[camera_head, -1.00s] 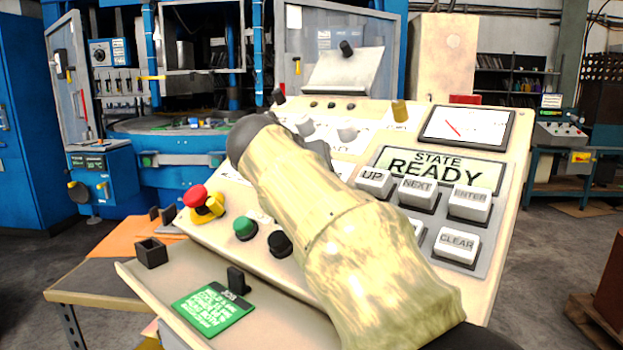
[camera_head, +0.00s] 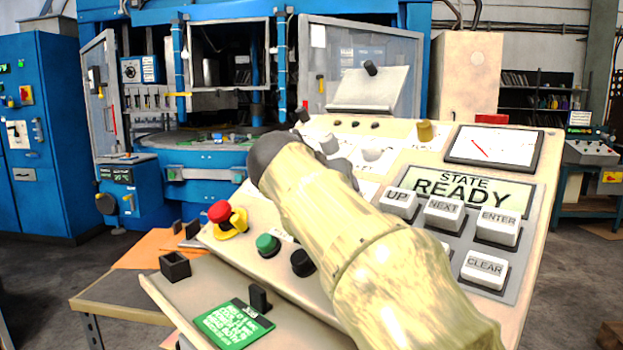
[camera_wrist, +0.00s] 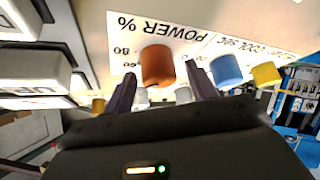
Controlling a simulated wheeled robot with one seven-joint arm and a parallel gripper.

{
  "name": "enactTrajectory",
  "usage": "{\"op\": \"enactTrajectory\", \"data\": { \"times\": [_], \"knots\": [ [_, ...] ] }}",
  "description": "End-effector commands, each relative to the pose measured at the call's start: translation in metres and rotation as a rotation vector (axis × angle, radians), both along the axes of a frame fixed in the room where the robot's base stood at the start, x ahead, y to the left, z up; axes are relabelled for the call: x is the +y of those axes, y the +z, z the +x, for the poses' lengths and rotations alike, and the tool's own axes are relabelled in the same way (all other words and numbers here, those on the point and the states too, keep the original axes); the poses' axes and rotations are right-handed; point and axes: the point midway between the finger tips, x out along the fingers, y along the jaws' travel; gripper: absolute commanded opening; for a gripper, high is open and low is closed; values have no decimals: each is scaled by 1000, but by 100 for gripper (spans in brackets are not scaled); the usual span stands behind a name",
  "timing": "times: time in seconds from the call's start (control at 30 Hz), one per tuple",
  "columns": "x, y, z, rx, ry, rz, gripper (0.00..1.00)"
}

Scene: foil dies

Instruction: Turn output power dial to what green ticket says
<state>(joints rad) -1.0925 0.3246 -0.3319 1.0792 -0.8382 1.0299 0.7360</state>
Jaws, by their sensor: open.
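The green ticket (camera_head: 232,325) lies on the ledge below the sloped control panel (camera_head: 225,247) in the head view, held by a black clip. Its print is too small to read surely. In the wrist view an orange-brown dial (camera_wrist: 157,66) stands on the panel beside the upside-down label "POWER %", with 80 and another mark near it. My gripper (camera_wrist: 161,73) is open, its two dark fingers on either side of this dial. I cannot tell whether they touch it. In the head view my arm hides the gripper and dial.
A blue dial (camera_wrist: 226,68) and a yellow dial (camera_wrist: 266,73) stand close beside my right-hand finger. White keys, including CLEAR (camera_head: 484,268), sit on the panel's right below a screen (camera_head: 470,190) reading "STATE READY". A red stop button (camera_head: 219,212) is at the left.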

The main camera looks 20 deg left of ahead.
Motion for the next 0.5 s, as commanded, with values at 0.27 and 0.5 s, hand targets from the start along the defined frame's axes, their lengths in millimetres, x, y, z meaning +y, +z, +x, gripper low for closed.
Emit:
{"op": "enactTrajectory", "data": {
  "times": [0.27, 0.5],
  "knots": [
    [4, 22, -47, 1, 5, 1, 57],
    [7, 41, -91, 0, 4, 2, 57]
  ]
}}
